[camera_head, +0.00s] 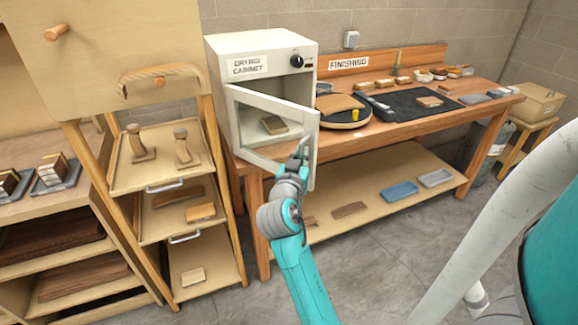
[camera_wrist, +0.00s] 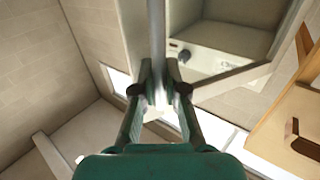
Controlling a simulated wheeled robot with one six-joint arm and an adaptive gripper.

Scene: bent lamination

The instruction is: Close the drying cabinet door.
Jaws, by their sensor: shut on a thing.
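The drying cabinet (camera_head: 221,58) is a white box with a label and a black knob, standing at the left end of the finishing bench. Its white-framed door (camera_head: 272,102) stands partly open, with its free right edge swung out toward me. A brown block (camera_head: 273,125) shows inside, through the door frame. My gripper (camera_head: 303,150) is at the door's free edge, around mid-height. The exact contact is partly hidden by the fingers.
The wooden bench (camera_head: 420,125) runs right of the cabinet, with a round board (camera_head: 343,118), a black mat (camera_head: 395,105) and small wood pieces. A wooden rack with trays (camera_head: 150,175) stands close at left. Grey floor (camera_head: 400,235) is clear in front.

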